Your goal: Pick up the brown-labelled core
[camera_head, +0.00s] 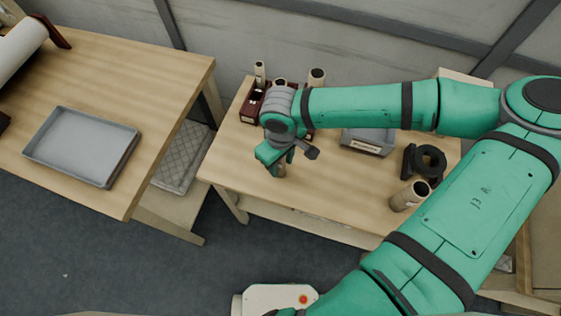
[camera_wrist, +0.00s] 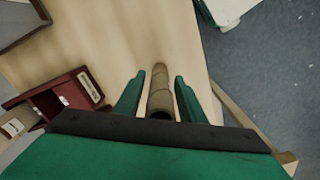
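A slim brown core (camera_wrist: 160,92) stands between the two green fingers of my gripper (camera_wrist: 159,80) in the wrist view. The fingers are open, with a gap on each side of the core. Its tone is brown with a darker band, but no label can be read. In the head view the core (camera_head: 281,171) shows just below my gripper (camera_head: 273,160), near the front edge of the worktable (camera_head: 235,165); my gripper hides part of it. Other cores, one slim (camera_head: 260,72) and one wider (camera_head: 317,77), stand at the back of the table.
A dark red rack (camera_wrist: 62,97) is left of my gripper in the wrist view. A grey bin (camera_head: 368,141), a black ring-shaped holder (camera_head: 428,160) and a wide core (camera_head: 408,196) are on the table's right. A grey tray (camera_head: 80,147) lies on the left table.

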